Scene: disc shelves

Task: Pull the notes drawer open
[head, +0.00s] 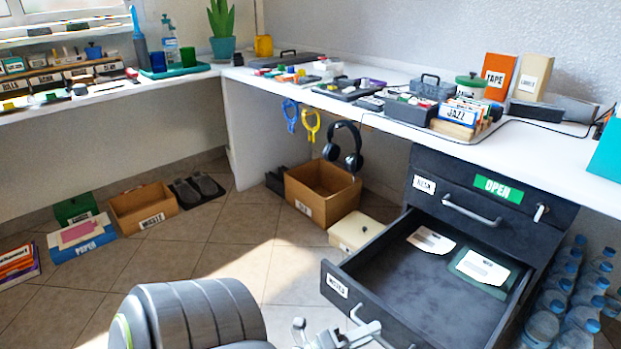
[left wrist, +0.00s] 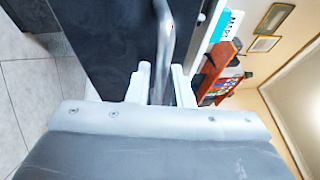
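The dark notes drawer (head: 400,285), with a white label on its front, stands pulled well out of the dark cabinet under the white counter. Two paper notes, a white one (head: 431,241) and one on a green backing (head: 482,268), lie inside. My left gripper (head: 368,329) is at the drawer front, at the bottom of the head view. In the left wrist view, the metal bar handle (left wrist: 165,35) passes between the two light fingers (left wrist: 163,82), which are shut on it. The contact itself is partly hidden. My right gripper is not in view.
The closed upper drawer (head: 470,215) has its own handle and a green OPEN sign (head: 497,189). Water bottles (head: 565,300) stand right of the cabinet. A cardboard box (head: 322,192) and a cream box (head: 355,231) are on the floor to the left.

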